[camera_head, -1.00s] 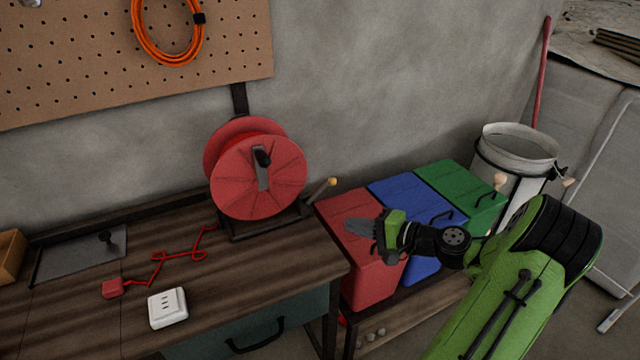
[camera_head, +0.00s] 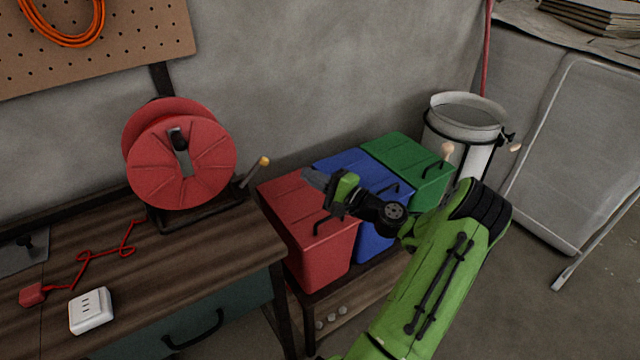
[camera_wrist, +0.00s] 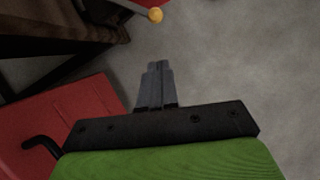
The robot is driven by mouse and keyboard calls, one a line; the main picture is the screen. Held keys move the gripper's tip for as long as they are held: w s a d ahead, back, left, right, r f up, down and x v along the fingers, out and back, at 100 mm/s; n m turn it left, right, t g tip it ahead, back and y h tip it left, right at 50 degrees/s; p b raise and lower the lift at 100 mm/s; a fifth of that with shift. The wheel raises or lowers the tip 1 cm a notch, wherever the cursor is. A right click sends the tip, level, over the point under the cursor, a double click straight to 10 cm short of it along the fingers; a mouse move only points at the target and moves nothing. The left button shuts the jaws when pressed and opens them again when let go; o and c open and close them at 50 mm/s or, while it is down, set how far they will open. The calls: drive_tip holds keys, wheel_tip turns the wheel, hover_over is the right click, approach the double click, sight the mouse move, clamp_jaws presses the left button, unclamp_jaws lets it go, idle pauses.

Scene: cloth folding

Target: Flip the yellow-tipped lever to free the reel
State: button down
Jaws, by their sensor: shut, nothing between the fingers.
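The red reel (camera_head: 181,155) stands on its dark frame at the right end of the wooden bench in the head view. The yellow-tipped lever (camera_head: 255,172) rises from the frame's right side and leans up and to the right. Its yellow tip (camera_wrist: 155,15) also shows at the top of the wrist view, beyond my fingertips and apart from them. My gripper (camera_head: 306,175) is shut and empty, above the red bin and to the right of the lever. In the wrist view its fingers (camera_wrist: 157,66) are together.
A red bin (camera_head: 296,207), a blue bin (camera_head: 338,163) and a green bin (camera_head: 408,160) stand on a low shelf below my arm. A white socket box (camera_head: 91,311) and a red cord (camera_head: 92,255) lie on the bench (camera_head: 190,270). A white bucket (camera_head: 470,135) stands behind the bins.

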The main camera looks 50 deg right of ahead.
drive_tip(key=w+a+r+b, duration=0.1)
drive_tip(key=w+a, duration=0.2)
drive_tip(key=w, duration=0.3)
drive_tip(key=shift+w+a+r, duration=0.25)
drive_tip(key=shift+r, duration=0.05)
drive_tip(key=shift+r, duration=0.15)
drive_tip(key=shift+a+r+n, duration=0.15)
drive_tip(key=shift+n, duration=0.25)
